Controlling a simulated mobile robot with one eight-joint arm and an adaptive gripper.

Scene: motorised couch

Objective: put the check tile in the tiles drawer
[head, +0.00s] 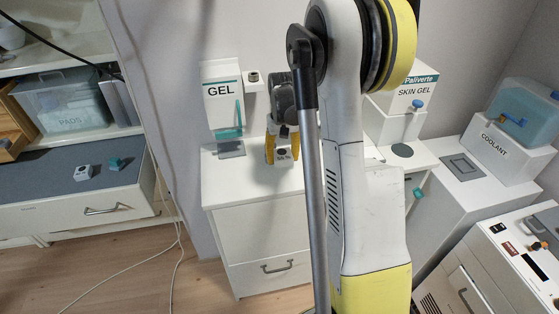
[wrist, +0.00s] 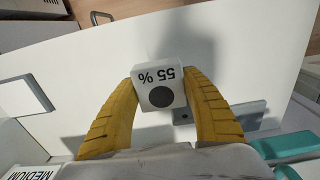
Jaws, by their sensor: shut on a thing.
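My gripper (head: 283,150) has yellow fingers and is shut on a small white block marked "55 %" with a dark round spot. This block (wrist: 160,85) sits between both fingertips in the wrist view, where my gripper (wrist: 160,95) also shows. In the head view it is above the white middle cabinet's top, and I cannot tell if the block touches it. No readable label says "check tile", so I cannot confirm the held block is that tile. The middle cabinet's drawer front (head: 262,276) is shut. No drawer label is readable.
A GEL dispenser (head: 222,98) stands left of my gripper and a SKIN GEL box (head: 405,98) to its right. A white block (head: 83,173) and a teal piece (head: 115,163) lie on the left cabinet's grey top. Its drawer (head: 75,216) looks shut.

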